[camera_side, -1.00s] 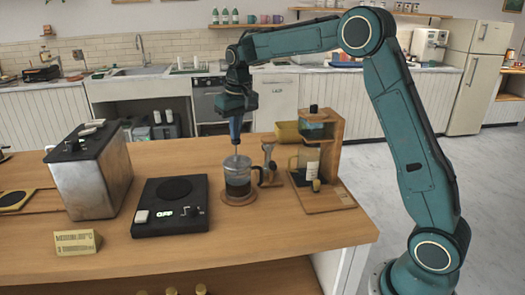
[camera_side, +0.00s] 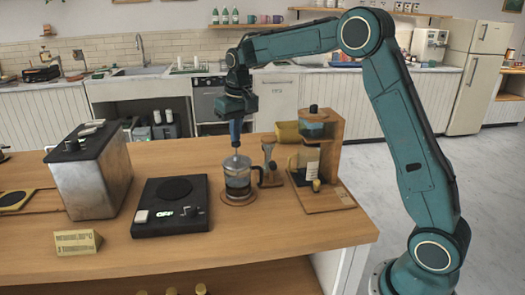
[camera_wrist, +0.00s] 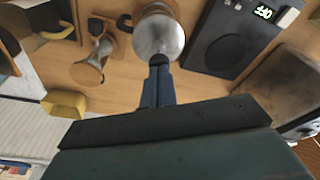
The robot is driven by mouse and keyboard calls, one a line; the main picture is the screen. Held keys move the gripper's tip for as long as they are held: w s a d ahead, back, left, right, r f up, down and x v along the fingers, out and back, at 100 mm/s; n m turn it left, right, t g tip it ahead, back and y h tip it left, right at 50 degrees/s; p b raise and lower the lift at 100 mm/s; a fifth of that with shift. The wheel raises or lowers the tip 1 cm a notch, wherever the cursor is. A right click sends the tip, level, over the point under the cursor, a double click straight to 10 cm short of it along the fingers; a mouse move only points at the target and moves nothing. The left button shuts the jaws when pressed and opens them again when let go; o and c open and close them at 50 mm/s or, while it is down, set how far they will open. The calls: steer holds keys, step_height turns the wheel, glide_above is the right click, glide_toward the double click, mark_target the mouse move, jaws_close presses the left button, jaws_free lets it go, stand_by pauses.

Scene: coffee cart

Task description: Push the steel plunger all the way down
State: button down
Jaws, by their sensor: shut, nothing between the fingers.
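The glass French press (camera_side: 238,180) stands upright on a round wooden coaster (camera_side: 238,199), with dark liquid in its lower part and its handle to the right. Its steel plunger lid (camera_side: 237,161) is at the top, and in the wrist view the round steel lid (camera_wrist: 158,38) is seen from above. My gripper (camera_side: 235,144) is shut and points straight down over the middle of the lid. In the wrist view its fingertips (camera_wrist: 159,60) overlap the lid's near edge. The plunger knob is hidden by the fingers, and I cannot tell whether they touch it.
A black scale (camera_side: 170,222) with a lit display and a steel box machine (camera_side: 92,170) stand to the left. A wooden drip stand (camera_side: 330,160) and a small metal hourglass-shaped item (camera_side: 269,165) stand close on the right.

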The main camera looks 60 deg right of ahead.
steer(key=shift+f, duration=1.1)
stand_by(0.3)
steer(key=shift+r, duration=4.05)
